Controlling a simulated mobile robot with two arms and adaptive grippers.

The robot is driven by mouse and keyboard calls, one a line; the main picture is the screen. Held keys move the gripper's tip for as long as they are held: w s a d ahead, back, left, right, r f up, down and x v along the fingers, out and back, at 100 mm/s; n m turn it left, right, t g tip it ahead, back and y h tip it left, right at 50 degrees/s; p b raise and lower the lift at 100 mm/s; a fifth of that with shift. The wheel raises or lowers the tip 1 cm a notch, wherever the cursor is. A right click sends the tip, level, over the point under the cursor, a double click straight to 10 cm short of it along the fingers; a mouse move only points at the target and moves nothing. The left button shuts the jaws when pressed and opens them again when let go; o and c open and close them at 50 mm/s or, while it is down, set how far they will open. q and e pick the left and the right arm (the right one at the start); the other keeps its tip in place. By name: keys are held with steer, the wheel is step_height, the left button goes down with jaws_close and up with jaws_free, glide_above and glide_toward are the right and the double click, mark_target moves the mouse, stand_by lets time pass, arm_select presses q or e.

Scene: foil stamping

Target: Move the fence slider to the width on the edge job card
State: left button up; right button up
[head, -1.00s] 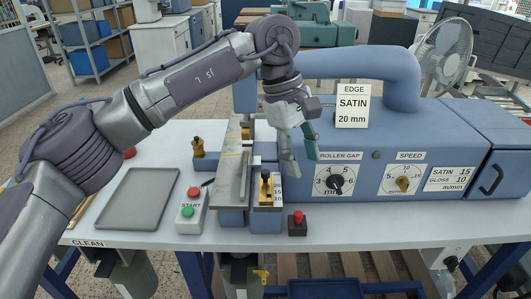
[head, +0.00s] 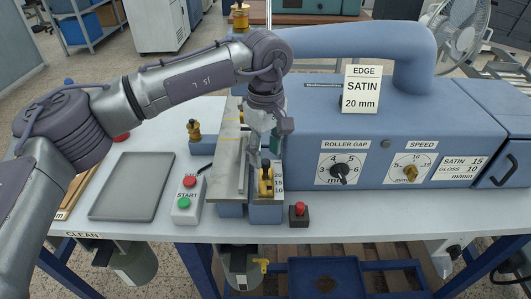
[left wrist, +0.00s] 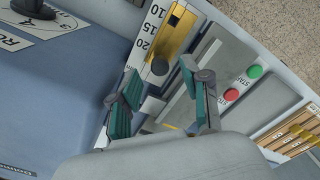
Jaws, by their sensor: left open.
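The edge job card (head: 361,90) stands on the machine and reads EDGE, SATIN, 20 mm. The fence slider (head: 266,184) is a yellow piece with a black knob, beside a white scale (head: 279,184) marked 20, 15, 10. In the left wrist view, the slider (left wrist: 180,38) lies along the scale (left wrist: 150,32), its dark round knob (left wrist: 160,66) near the 20 end. I cannot tell which mark it is set to. My left gripper (head: 264,154) is open above the slider; in the left wrist view its fingertips (left wrist: 158,68) appear either side of the knob. Contact is unclear. My right gripper is out of view.
A box with red and green buttons (head: 188,199) stands left of the fence, a red-button box (head: 299,214) to its right. A grey tray (head: 139,187) lies further left. The blue machine body (head: 305,140), with roller gap and speed dials, rises just right of the gripper.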

mark_target(266, 176)
arm_select(q)
steer(key=shift+f, duration=1.05)
steer(key=c, duration=0.8)
jaws_close()
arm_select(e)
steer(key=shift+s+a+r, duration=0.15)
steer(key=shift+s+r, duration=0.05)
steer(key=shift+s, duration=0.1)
